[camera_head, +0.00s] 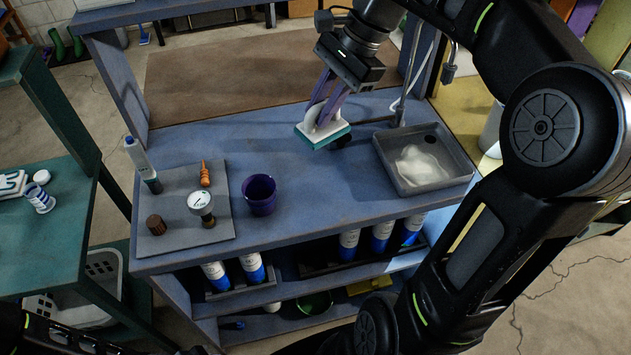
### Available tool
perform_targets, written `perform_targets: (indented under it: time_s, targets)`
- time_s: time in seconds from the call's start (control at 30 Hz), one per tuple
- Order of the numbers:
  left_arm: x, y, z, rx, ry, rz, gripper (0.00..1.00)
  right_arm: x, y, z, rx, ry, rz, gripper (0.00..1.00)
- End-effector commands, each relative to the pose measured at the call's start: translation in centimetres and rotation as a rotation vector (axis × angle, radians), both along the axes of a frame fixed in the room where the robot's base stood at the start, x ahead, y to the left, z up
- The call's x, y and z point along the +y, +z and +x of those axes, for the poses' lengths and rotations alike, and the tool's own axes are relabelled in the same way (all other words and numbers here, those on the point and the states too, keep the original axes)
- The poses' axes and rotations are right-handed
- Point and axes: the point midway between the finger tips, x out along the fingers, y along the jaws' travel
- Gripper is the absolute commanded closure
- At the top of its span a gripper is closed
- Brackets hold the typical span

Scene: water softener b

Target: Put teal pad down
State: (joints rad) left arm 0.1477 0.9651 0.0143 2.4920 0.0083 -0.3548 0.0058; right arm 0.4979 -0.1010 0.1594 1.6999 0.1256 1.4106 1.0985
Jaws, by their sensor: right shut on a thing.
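The teal pad (323,138) shows as a teal layer under a white body with a white handle. My right gripper (322,112) is shut on it from above, with its purple fingers on the handle. The pad is over the blue bench top (310,185), to the left of the grey sink tray (428,181). I cannot tell whether the pad touches the bench. Of my left arm only dark parts show at the bottom left; its gripper is not in view.
A grey mat (182,222) at the bench's left holds a gauge (201,204), an orange piece (205,174) and a brown knob (156,225). A purple cup (259,194) stands beside it. A bottle (143,163) stands at the mat's back corner. The bench between cup and sink is clear.

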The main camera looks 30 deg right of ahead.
Motion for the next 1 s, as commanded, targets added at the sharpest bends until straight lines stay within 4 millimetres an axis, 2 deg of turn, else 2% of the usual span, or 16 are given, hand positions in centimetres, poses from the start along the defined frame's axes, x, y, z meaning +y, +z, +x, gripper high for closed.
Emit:
perform_targets:
  time_s: [0.17,0.27,0.37,0.5,0.6,0.8,1.0]
  targets:
    - [0.0,-0.3,0.0,-0.001,-0.001,-0.001,0.64,0.0,-0.4,0.0,0.0,0.002,0.0,1.0]
    - [-0.1,-1.3,0.2,-0.004,-0.001,-0.002,0.64,0.0,-1.5,0.0,0.001,0.001,0.0,1.0]
    - [-0.1,-3.0,0.3,-0.01,-0.003,-0.007,0.64,0.0,-3.3,0.0,0.001,0.001,0.0,1.0]
    - [-0.3,-5.1,0.6,-0.018,-0.005,-0.012,0.64,0.0,-6.9,0.0,0.003,0.003,0.001,1.0]
    - [-0.3,-4.3,0.6,-0.019,-0.005,-0.013,0.64,0.1,-8.8,-0.1,0.006,0.003,0.003,1.0]
    - [-0.3,-4.2,0.6,-0.019,-0.005,-0.012,0.64,0.1,-12.7,0.0,0.003,0.003,0.002,1.0]
    - [-0.3,-4.2,0.6,-0.019,-0.005,-0.012,0.64,0.0,-13.6,0.1,0.0,0.003,-0.001,1.0]
